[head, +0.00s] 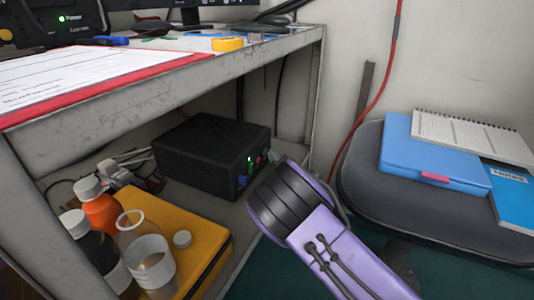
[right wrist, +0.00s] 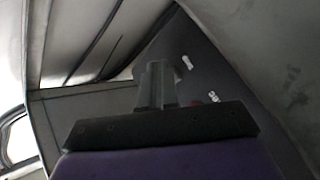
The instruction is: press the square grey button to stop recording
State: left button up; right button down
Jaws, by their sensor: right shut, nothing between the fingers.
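I cannot make out a square grey button in either view. A black box (head: 208,155) stands on the lower shelf under the desk. Its front face, partly hidden by my right arm, carries a small green light and red and blue parts. My right arm reaches toward that area, and its fingers are hidden behind it in the head view. In the right wrist view my right gripper (right wrist: 157,85) is shut and empty, in front of a dark surface (right wrist: 205,75) with small white marks. I cannot tell whether the fingertips touch it. My left gripper is out of view.
A yellow case (head: 215,245) and several bottles stand at the left of the lower shelf. A red clipboard (head: 150,72) lies on the desk above. A chair (head: 375,190) with a blue folder (head: 430,160) and notebooks stands at the right. A red cable (head: 385,80) hangs along the wall.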

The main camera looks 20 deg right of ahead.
dwell(0.4)
jog(key=shift+s+d+p, duration=0.3)
jog(key=shift+s+d, duration=0.05)
jog(key=shift+s, duration=0.05)
jog(key=shift+s+d, duration=0.15)
jog(key=shift+s+d+p, duration=0.45)
jog(key=shift+s+d, duration=0.5)
jog(key=shift+s, duration=0.1)
jog(key=shift+s+d, duration=0.65)
jog(key=shift+s, duration=0.1)
